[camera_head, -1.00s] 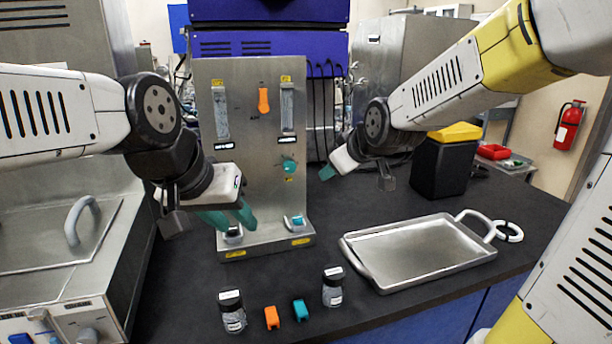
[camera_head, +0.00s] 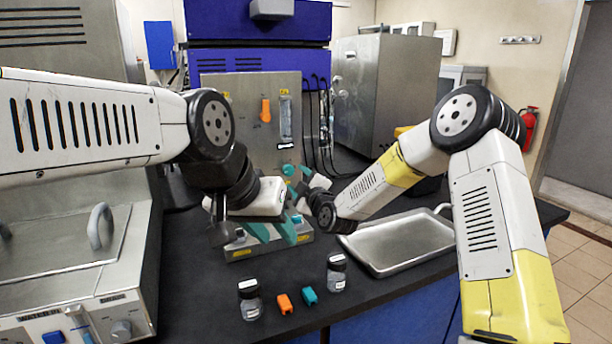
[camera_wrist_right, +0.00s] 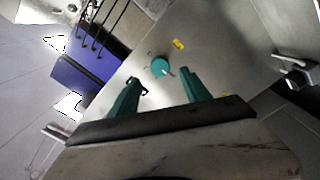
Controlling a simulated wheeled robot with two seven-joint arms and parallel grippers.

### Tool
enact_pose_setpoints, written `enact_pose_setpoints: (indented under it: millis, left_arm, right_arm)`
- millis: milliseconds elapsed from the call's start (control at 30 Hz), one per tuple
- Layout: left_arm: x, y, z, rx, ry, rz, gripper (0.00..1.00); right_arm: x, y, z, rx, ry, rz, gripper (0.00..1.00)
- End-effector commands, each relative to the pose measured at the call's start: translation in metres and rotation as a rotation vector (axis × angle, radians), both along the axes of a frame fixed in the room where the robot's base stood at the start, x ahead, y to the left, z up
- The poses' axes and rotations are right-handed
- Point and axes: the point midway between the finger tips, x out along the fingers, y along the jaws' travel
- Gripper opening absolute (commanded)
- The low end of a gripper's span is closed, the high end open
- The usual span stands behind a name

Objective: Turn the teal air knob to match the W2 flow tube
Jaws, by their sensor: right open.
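The teal air knob (camera_head: 288,170) is on the upright metal panel, below a clear flow tube (camera_head: 286,118). I cannot read which tube is W2; my left arm hides the panel's left part. In the right wrist view the round teal knob (camera_wrist_right: 160,67) with a pale pointer lies ahead, between the fingertips in the picture. My right gripper (camera_head: 298,184) is open with teal fingers close to the panel near the knob; no contact is visible. The right wrist view shows its fingers apart and empty (camera_wrist_right: 161,77). My left gripper (camera_head: 273,234) has its fingers apart, low before the panel base.
A metal tray (camera_head: 400,243) lies right on the dark bench. Two small bottles (camera_head: 250,300) (camera_head: 337,274), an orange piece (camera_head: 285,304) and a teal piece (camera_head: 309,296) stand at the front. Black cables hang right of the panel.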

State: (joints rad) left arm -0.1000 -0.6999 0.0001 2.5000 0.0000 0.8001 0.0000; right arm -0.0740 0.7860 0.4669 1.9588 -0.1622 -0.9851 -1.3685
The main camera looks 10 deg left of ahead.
Motion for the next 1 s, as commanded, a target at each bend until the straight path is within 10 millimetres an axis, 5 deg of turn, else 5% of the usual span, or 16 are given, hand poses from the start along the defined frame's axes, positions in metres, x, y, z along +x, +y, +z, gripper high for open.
enact_pose_setpoints:
  millis: [300,700,1000]
  left_arm:
    - [0.0,0.0,0.0,0.0,0.0,0.0,0.36]
    - [0.0,0.0,0.0,0.0,0.0,0.0,0.36]
    - [0.0,0.0,0.0,0.0,0.0,0.0,0.36]
  right_arm:
    - [0.04,0.027,0.0,0.002,0.002,-0.001,0.56]
    - [0.049,0.032,0.0,-0.001,0.003,-0.001,0.56]
    - [0.049,0.032,0.0,0.0,0.003,-0.001,0.0]
